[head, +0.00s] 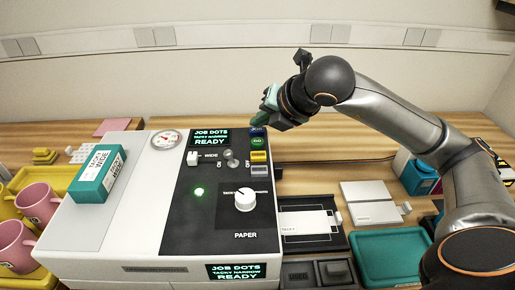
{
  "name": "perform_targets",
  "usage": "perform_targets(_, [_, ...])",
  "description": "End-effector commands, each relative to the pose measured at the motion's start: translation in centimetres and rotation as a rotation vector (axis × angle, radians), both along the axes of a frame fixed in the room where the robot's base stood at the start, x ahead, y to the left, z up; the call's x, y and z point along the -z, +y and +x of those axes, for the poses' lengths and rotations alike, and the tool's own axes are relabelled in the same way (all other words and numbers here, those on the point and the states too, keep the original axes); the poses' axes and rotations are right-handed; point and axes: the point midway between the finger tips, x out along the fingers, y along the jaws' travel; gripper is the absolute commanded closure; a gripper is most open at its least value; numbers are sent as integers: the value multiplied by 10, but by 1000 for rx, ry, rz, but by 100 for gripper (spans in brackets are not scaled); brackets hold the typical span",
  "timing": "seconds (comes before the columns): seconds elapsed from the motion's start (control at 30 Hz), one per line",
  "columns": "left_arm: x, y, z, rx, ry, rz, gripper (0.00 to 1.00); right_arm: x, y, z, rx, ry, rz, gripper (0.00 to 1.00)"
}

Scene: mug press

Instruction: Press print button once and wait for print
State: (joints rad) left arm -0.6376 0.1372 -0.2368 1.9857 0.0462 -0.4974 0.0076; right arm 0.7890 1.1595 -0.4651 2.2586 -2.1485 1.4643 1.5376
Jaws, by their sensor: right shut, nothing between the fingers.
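A column of small buttons runs down the panel's right edge: a dark blue one (258,131), a green one (258,143), a yellow one (259,156) and a grey one (260,171). Which is the print button is too small to read. My right gripper (268,112) is shut and empty, just above and behind the blue button. My left gripper is out of view.
A teal "TACKY WIDE" box (100,173) lies on the press top. Pink mugs (38,202) stand in a yellow tray (62,178) at left. A black tray with a white card (306,223) and a teal tray (392,256) lie at right. A gauge (165,139) sits behind.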

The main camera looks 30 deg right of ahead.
Motion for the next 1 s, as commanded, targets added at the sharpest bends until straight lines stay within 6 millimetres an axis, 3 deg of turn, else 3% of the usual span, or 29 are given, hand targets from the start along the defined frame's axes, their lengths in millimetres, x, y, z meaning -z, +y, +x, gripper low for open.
perform_targets(0.03, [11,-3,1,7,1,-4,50,12,0,0,-1,-2,1,100])
perform_targets(0.23, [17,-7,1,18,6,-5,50,22,0,1,-1,-3,1,100])
perform_targets(1.0, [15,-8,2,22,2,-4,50,22,0,0,0,-2,1,100])
